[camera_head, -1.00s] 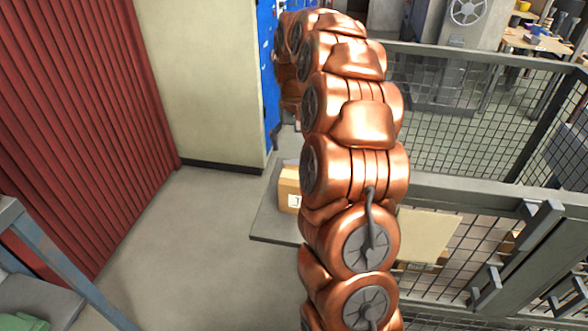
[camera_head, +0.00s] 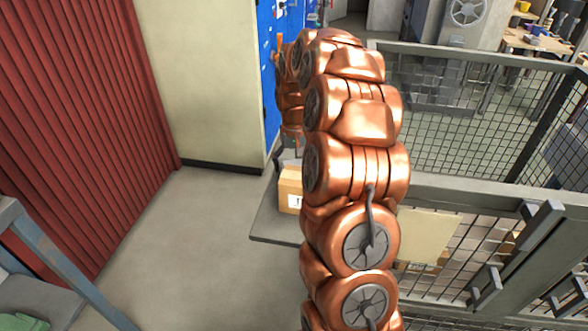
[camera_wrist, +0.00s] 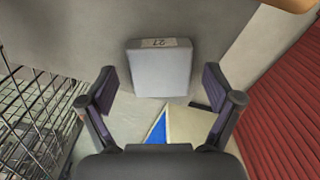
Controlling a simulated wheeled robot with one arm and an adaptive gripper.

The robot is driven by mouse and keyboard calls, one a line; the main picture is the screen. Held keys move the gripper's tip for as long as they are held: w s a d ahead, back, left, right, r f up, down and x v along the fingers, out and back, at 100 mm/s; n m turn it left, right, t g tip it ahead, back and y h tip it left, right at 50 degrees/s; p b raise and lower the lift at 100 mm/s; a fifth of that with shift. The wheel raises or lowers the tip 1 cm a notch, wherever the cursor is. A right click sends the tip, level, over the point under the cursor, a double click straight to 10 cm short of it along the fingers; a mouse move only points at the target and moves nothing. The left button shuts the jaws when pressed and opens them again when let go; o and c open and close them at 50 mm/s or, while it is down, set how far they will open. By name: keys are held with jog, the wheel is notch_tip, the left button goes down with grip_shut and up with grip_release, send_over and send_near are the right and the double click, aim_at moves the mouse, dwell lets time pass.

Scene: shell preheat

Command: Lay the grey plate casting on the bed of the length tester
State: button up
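A light grey, block-like plate with a small label reading 27 (camera_wrist: 160,68) shows in the wrist view, and it looks like the grey plate casting. My gripper (camera_wrist: 160,90) is open, with one dark finger to the left of the plate and one to the right. Gaps show between the plate and both fingers. I cannot tell how far the plate is beyond the fingertips. In the head view my copper arm hides the plate and most of the gripper. I cannot make out the length tester in either view.
A cardboard box (camera_head: 290,190) stands on a grey bench top (camera_head: 270,222) left of my arm. A mesh fence (camera_head: 460,110) runs along the right. A red corrugated wall (camera_head: 75,120) is at the left. The floor (camera_head: 190,250) between is clear.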

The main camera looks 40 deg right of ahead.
jog(key=c, duration=1.4)
jog(key=shift+r, duration=0.1)
